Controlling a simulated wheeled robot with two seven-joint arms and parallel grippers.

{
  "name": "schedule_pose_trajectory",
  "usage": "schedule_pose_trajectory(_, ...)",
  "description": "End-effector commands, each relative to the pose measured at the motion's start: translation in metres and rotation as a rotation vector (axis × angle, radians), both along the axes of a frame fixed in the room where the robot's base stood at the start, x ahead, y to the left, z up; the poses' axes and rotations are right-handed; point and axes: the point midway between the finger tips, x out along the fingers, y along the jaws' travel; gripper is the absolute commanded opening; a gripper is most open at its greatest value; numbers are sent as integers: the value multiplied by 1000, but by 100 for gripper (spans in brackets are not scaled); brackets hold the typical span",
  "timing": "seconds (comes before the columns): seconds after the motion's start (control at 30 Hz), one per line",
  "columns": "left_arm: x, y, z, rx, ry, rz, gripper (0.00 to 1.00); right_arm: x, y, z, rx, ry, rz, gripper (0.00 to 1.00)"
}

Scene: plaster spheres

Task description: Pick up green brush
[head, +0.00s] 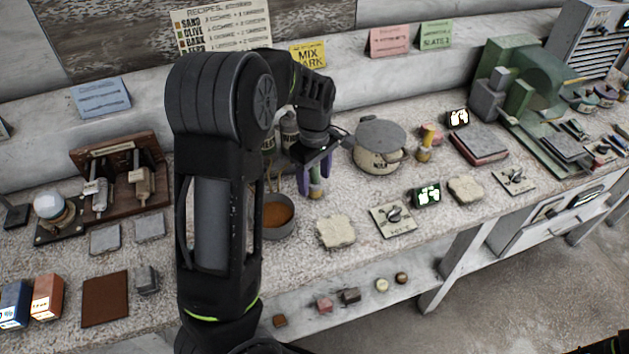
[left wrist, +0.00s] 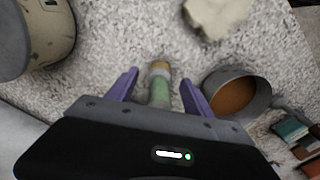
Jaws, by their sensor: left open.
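The green brush (head: 315,187) stands on the speckled counter, with a pale green body and a tan end. In the left wrist view the brush (left wrist: 159,90) shows between the two purple fingers, with a gap on each side. My left gripper (head: 314,180) is open and points down around the brush; it also shows in the left wrist view (left wrist: 158,82). The brush's other end is hidden behind the gripper body in the left wrist view. My right gripper does not show.
A bowl of orange-brown powder (head: 279,222) is close on the left of the brush. A lidded pot (head: 377,160) stands to its right, behind. A pale rough slab (head: 336,231) lies in front. Bottles (head: 289,128) stand behind the gripper.

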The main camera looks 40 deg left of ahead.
Motion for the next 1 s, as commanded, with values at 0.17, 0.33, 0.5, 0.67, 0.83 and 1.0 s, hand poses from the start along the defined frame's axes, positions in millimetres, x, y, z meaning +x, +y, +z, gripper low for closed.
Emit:
schedule_pose_trajectory(0.17, 0, 0, -19, 0, 0, 0, 60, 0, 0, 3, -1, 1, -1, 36)
schedule_pose_trajectory(0.33, 0, 0, -20, 0, -2, 0, 60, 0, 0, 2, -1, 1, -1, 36)
schedule_pose_trajectory(0.5, 0, 0, -20, -1, -2, 0, 60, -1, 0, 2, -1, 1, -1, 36)
schedule_pose_trajectory(0.67, 0, 0, -20, 0, -1, 0, 60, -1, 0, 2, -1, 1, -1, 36)
schedule_pose_trajectory(0.83, 0, 0, -20, -1, -1, 0, 55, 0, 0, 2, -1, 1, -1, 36)
schedule_pose_trajectory(1.0, 0, 0, -20, -1, -1, 0, 41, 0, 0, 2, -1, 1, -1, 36)
